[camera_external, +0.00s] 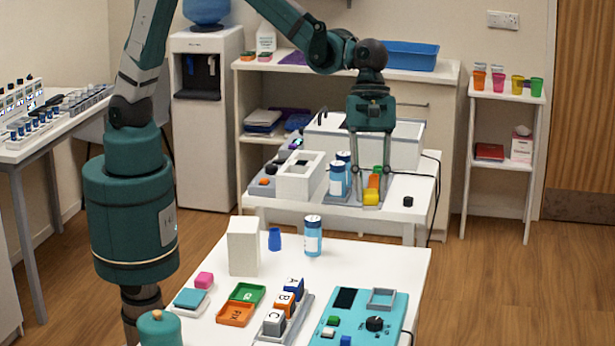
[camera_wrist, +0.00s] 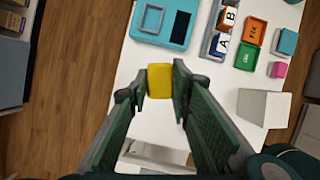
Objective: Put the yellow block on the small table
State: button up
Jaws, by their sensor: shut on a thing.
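The yellow block (camera_external: 371,197) is between the fingertips of my gripper (camera_external: 371,190), and it also shows clearly in the wrist view (camera_wrist: 160,81). My gripper is shut on it, with a finger on either side (camera_wrist: 162,88). My gripper points down. In the wrist view the block appears over the white front table (camera_wrist: 125,85). In the external view it overlaps the front of the white table behind (camera_external: 300,212); its exact height is unclear. A small stand (camera_external: 495,97) with coloured cups is at the right.
The front table carries a teal device (camera_external: 360,322), a lettered block rack (camera_external: 287,305), green and orange trays (camera_external: 237,313), a white box (camera_external: 243,247) and a blue-capped bottle (camera_external: 313,236). Orange and green pieces (camera_external: 374,181) show behind my fingers. Floor is clear between the tables and stand.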

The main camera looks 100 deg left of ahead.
aim_at(371, 193)
jog(key=r, duration=0.3)
jog(key=shift+a+r, duration=0.2)
jog(key=shift+r, duration=0.1)
jog(key=s+a+p, duration=0.1)
jog(key=s+a, duration=0.3)
jog(key=a, duration=0.6)
jog(key=s+a+m, duration=0.1)
jog(key=s+a, duration=0.2)
jog(key=a, duration=0.8)
jog(key=s+a+p, duration=0.1)
jog(key=s+a, duration=0.3)
jog(key=a, duration=0.6)
jog(key=s+a+m+g+p, duration=0.1)
jog(key=s+a, duration=0.8)
jog(key=s, duration=0.3)
jog(key=s+a+m+p, duration=0.1)
jog(key=s+a+p, duration=0.1)
jog(key=s+a, duration=0.9)
jog(key=f, duration=0.1)
jog(key=s+d+f, duration=0.1)
jog(key=f, duration=0.1)
jog(key=s+d+f, duration=0.1)
jog(key=f, duration=0.1)
jog(key=shift+f, duration=0.1)
jog(key=shift+f, duration=0.15)
jog(key=shift+f+b, duration=0.7)
jog(key=shift+f, duration=2.1)
